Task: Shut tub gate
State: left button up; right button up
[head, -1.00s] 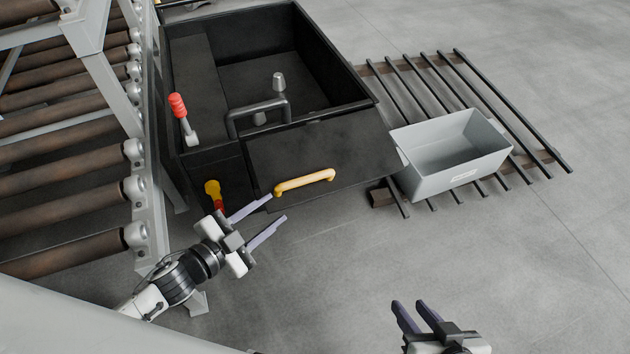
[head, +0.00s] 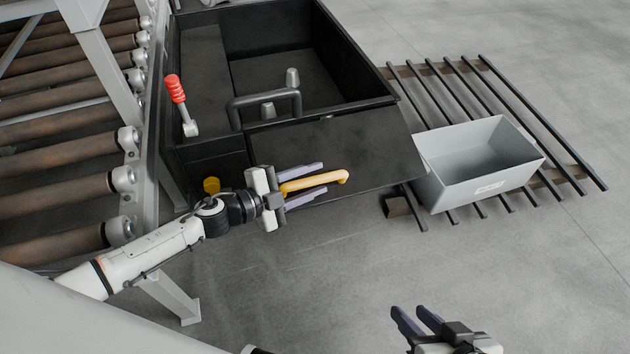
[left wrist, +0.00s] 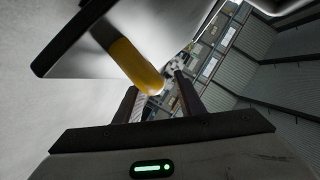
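The black tub (head: 285,35) stands open-topped at the upper middle of the head view. Its gate (head: 360,145) is a black panel folded outward at the near side, with a yellow handle (head: 335,177) along its near edge. My left gripper (head: 322,178) is open, its fingers on either side of the yellow handle in the head view. In the left wrist view the handle (left wrist: 135,65) shows ahead of the fingers, near the left one; contact cannot be told. My right gripper (head: 417,318) is open and empty at the bottom, away from the tub.
A grey bin (head: 480,165) stands on a slatted rack (head: 500,85) to the right of the gate. A roller conveyor (head: 65,160) runs along the left. A red-handled lever (head: 177,92) stands at the tub's left side. The floor in front is mostly clear.

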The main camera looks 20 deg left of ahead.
pick_arm(q)
jog(key=shift+w+d+f, duration=0.1)
jog(key=shift+w+d, duration=0.25)
jog(key=shift+w, duration=0.05)
jog(key=shift+c, duration=0.5)
grip_shut()
jog(key=shift+a, duration=0.1)
